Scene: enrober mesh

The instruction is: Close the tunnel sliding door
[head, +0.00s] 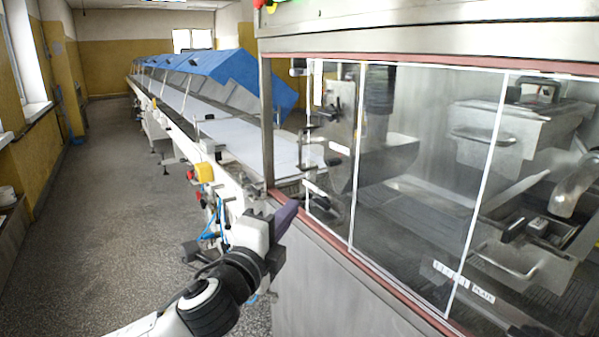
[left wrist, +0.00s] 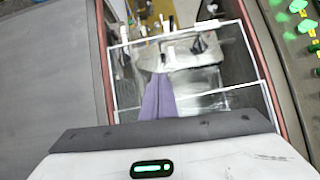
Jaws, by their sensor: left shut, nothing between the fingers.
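The tunnel sliding door (head: 331,150) is a clear panel with white edges on the front of the metal enclosure. An open gap (head: 287,130) shows between its left edge and the left post. The door also shows in the left wrist view (left wrist: 205,75), with its white edge across the picture beyond my fingertips. My left gripper (head: 289,212) has purple fingers and is outside the enclosure, low near the gap and the bottom rail. In the left wrist view its fingers (left wrist: 160,78) are together and empty. I cannot tell whether they touch the door. My right gripper is out of view.
More clear panels (head: 425,170) continue to the right, with machinery behind them. A red-brown rail (head: 375,262) runs along the bottom. A long conveyor (head: 235,140) with blue covers (head: 240,75) extends away at the left. The floor (head: 95,220) left of it is clear.

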